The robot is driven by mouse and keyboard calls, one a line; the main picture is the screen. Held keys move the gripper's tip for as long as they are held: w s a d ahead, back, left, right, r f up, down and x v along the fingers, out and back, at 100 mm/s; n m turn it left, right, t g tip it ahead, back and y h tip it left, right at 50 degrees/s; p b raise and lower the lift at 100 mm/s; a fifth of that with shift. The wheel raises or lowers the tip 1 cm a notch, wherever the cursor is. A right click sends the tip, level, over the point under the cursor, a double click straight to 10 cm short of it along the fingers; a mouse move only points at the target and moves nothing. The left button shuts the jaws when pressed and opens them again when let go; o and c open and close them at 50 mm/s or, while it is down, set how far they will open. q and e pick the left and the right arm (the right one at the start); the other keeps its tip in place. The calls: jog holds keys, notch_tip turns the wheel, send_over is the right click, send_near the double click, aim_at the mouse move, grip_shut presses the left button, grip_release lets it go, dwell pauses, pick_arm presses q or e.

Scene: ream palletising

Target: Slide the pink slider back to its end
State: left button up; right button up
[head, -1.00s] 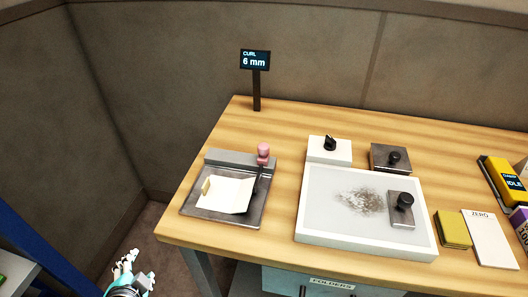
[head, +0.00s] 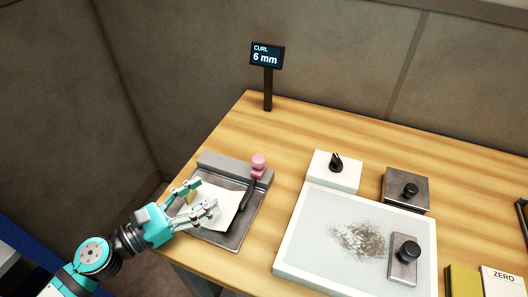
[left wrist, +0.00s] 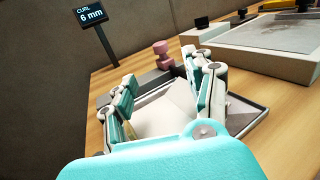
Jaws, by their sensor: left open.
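The pink slider (head: 258,166) stands at the back right of a grey metal plate fixture, at the upper end of a dark bar. It also shows in the left wrist view (left wrist: 163,54), beyond my fingers. The fixture (head: 236,232) has a raised bar along its back edge. A curled cream sheet (head: 228,197) lies on it, partly hidden by my fingers. My left gripper (head: 197,198) is open above the sheet, in front and left of the pink slider and apart from it. My right gripper is not in view.
A display (head: 266,56) on a post reads "CURL 6 mm". To the right are a white tray (head: 284,265) with grey smudges, a white block (head: 333,173) with a black knob, and a dark block (head: 405,190). Bare wood lies between fixture and tray.

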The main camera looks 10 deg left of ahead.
aim_at(253, 161)
pick_arm(q)
jog(key=shift+w+d+r+p, duration=0.2)
jog(key=shift+w+d+p, duration=0.2)
jog(key=shift+w, duration=0.15)
jog(key=shift+w+d+r+p, duration=0.15)
jog(key=shift+w+d+p, duration=0.25)
jog(key=shift+w, duration=0.15)
jog(key=shift+p+x, duration=0.35)
jog(key=shift+x, duration=0.6)
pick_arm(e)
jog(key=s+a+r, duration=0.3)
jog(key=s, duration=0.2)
pick_arm(q)
jog(key=p+x, duration=0.3)
jog(key=x, duration=0.3)
jog(key=shift+w+d, duration=0.15)
jog(key=p+x, duration=0.1)
jog(key=x, duration=0.3)
jog(key=shift+f, duration=0.2)
jog(key=shift+w+d+f+p, duration=0.1)
jog(key=shift+w+d+p, duration=0.25)
jog(key=c, duration=1)
grip_shut()
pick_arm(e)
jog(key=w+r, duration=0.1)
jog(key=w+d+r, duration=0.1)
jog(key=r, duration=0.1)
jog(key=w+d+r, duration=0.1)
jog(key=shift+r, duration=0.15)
